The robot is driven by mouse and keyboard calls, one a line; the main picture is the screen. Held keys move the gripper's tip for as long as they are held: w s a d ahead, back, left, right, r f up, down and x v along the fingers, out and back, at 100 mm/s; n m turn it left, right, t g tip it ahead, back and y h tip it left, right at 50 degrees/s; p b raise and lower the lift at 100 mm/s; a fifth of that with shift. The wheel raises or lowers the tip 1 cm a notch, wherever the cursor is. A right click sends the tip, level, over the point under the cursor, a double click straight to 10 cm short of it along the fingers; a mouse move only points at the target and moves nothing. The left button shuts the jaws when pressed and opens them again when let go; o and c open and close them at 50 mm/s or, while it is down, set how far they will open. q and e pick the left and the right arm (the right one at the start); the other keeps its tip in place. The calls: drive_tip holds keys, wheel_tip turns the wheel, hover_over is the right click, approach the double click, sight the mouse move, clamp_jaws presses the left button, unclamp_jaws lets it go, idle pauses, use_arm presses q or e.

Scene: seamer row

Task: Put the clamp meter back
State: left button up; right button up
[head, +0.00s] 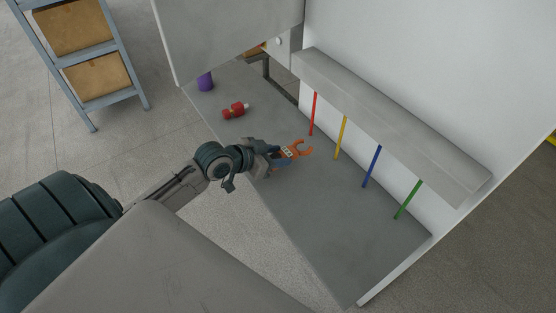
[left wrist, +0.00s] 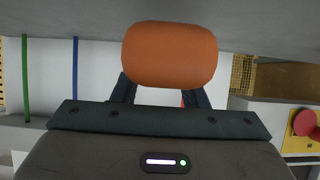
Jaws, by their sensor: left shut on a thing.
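My left gripper (head: 270,157) is shut on the orange clamp meter (head: 292,152) and holds it over the grey shelf (head: 330,220) in the head view. The meter's open-looking hooked jaw points right, toward the row of coloured strips. In the left wrist view the orange end of the clamp meter (left wrist: 170,55) fills the top middle, between my left fingers (left wrist: 160,92). The rest of the meter is hidden there. I cannot tell how high it is above the shelf. My right gripper is not in view.
Red (head: 314,114), yellow (head: 341,137), blue (head: 372,166) and green (head: 408,199) strips hang below a grey ledge (head: 390,125) along the white wall. A red bottle-like item (head: 234,111) and a purple cup (head: 205,82) are on the shelf's far part. Its near part is clear.

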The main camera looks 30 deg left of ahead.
use_arm(q)
drive_tip(key=shift+w, duration=0.4)
drive_tip(key=shift+f, duration=0.25)
wheel_tip(320, 180, down, 2)
drive_tip(key=shift+f+p, duration=0.1)
drive_tip(key=shift+p, duration=0.3)
drive_tip(key=shift+f, duration=0.55)
drive_tip(key=o, duration=1.2)
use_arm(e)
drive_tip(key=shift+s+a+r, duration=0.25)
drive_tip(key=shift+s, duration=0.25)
